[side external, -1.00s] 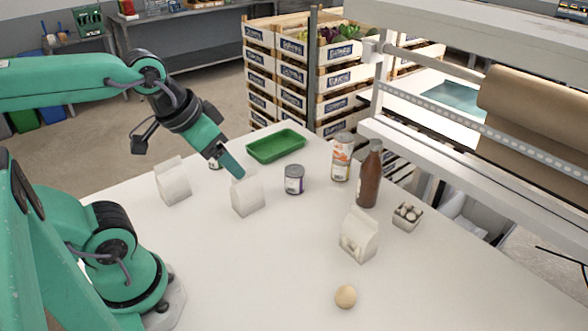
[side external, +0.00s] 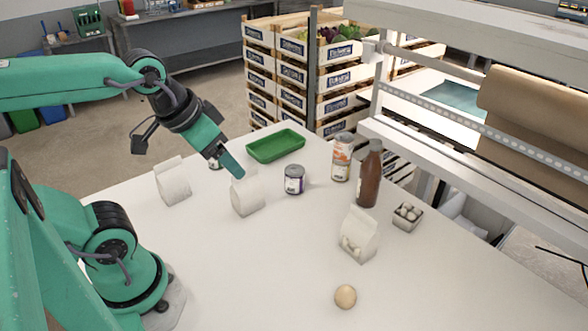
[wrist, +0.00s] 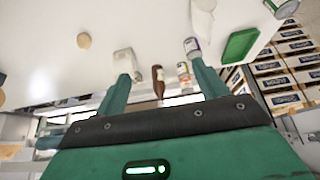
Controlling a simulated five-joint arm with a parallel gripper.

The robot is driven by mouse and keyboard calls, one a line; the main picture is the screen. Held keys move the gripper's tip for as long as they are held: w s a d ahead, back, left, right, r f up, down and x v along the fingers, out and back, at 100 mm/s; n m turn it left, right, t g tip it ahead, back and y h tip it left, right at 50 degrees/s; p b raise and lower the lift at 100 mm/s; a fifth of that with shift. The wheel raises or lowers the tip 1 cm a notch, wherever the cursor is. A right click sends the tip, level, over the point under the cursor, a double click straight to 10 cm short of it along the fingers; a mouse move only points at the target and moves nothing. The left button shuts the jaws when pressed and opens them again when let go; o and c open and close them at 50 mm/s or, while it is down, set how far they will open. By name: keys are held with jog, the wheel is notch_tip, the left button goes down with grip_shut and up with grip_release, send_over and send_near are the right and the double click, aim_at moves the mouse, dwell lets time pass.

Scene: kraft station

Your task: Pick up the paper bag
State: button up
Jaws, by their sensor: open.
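Three white paper bags stand upright on the table in the side view: a left one (side external: 173,183), a middle one (side external: 248,197) and a right one (side external: 358,240) with a small window low on its front. My gripper (side external: 233,166) is just above and behind the top of the middle bag; I cannot tell if it touches. In the wrist view my gripper (wrist: 163,85) has its two fingers wide apart with no bag held. A bag with a window (wrist: 124,62) shows beyond the left finger. Another white bag (wrist: 203,18) shows above the right finger.
A purple-labelled can (side external: 294,180), stacked cans (side external: 342,158), a brown bottle (side external: 369,175) and a green tray (side external: 275,146) stand beyond the middle bag. A small box (side external: 407,216) and a round pale object (side external: 345,296) are to the right.

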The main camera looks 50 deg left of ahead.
dwell(0.5)
jog(key=n+g, duration=0.1)
jog(key=g, duration=0.5)
send_over(172, 179)
jog(key=a, duration=0.2)
jog(key=f, duration=1.2)
jog(key=shift+w+d, duration=0.1)
jog(key=shift+w, duration=0.15)
jog(key=shift+s, duration=0.1)
jog(key=shift+f, duration=1.35)
jog(key=shift+f, duration=0.1)
